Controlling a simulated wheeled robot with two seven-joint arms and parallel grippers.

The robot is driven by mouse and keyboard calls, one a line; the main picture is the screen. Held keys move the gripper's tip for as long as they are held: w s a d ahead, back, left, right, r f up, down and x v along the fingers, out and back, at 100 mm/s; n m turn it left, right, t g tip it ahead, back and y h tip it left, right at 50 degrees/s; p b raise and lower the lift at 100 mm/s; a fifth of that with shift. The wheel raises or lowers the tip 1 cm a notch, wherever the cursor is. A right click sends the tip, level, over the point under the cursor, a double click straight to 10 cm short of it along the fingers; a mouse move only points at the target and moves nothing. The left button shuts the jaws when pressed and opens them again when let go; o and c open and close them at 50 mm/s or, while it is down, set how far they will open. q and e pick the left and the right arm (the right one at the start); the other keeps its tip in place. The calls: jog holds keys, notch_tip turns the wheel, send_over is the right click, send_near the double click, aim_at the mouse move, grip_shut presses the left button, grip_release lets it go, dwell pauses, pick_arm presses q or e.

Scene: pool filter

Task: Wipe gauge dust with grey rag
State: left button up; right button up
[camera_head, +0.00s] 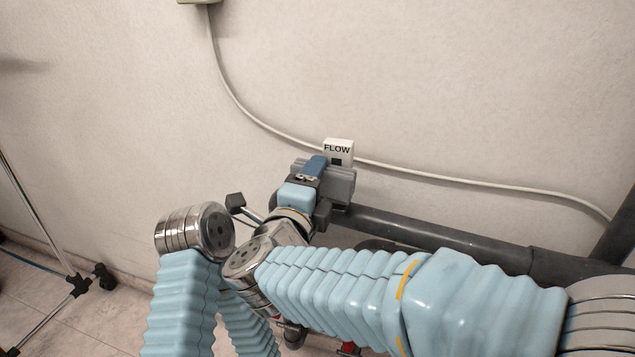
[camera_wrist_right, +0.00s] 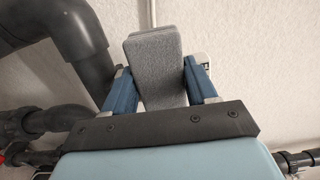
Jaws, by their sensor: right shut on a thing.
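My right gripper (camera_head: 314,163) is at the wall, just beside and in front of the small white box marked FLOW (camera_head: 338,147). In the right wrist view its two blue fingers (camera_wrist_right: 163,88) are shut on the grey rag (camera_wrist_right: 154,66), a thick light-grey block standing out between them. In the head view a grey mass (camera_head: 341,184) lies beside and behind the gripper; I cannot tell whether it is rag or pipe fitting. The gauge face and any dust on it cannot be made out. My left gripper does not show.
A dark grey pipe (camera_head: 430,234) runs right from behind the gripper, and a thick bent pipe (camera_wrist_right: 82,45) is close on the left in the wrist view. A pale cable (camera_head: 440,174) hangs along the wall. A metal stand (camera_head: 72,279) is at the lower left.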

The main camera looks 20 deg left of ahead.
jog(key=s+b, duration=0.2)
jog(key=s, duration=0.6)
jog(key=shift+a, duration=0.15)
dwell(0.4)
